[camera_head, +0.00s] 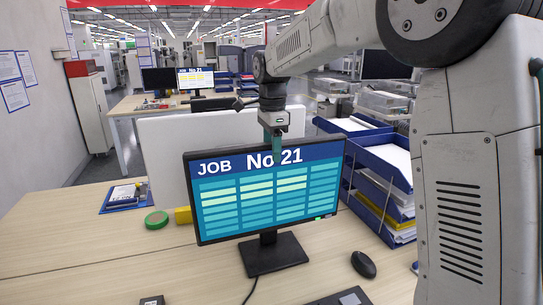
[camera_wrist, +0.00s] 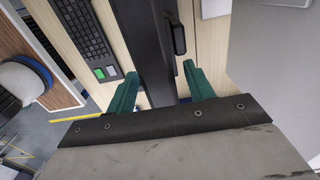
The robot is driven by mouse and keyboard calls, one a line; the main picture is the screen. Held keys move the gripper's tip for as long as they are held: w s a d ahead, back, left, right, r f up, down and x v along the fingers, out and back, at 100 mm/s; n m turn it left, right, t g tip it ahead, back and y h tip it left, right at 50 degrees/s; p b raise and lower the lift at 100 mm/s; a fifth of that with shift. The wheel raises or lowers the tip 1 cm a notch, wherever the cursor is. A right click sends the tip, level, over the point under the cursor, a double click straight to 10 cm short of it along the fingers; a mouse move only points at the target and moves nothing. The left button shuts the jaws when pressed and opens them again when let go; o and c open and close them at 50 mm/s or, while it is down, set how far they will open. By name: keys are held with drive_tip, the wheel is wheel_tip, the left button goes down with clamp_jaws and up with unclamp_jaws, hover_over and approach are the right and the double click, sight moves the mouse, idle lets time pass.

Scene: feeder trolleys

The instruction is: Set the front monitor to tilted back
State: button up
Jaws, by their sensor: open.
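The front monitor (camera_head: 268,190) stands on the desk on its black base (camera_head: 272,254), its screen reading "JOB No 21". It looks roughly upright; its exact tilt is hard to tell. My gripper (camera_head: 276,148) points down at the middle of the monitor's top edge, one green finger showing in front of the screen. In the wrist view the dark top of the monitor (camera_wrist: 146,40) runs between the two spread fingers of my gripper (camera_wrist: 160,70), with a gap on each side. The finger behind the monitor is hidden in the head view.
Blue paper trays (camera_head: 385,165) stand close on the right. A mouse (camera_head: 363,264) and a keyboard (camera_head: 342,298) lie in front; the keyboard also shows in the wrist view (camera_wrist: 82,28). A white panel (camera_head: 160,150) stands behind. Green tape (camera_head: 156,220) lies left, where the desk is mostly clear.

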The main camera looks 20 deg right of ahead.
wheel_tip(320, 180, down, 2)
drive_tip(key=shift+f, duration=0.2)
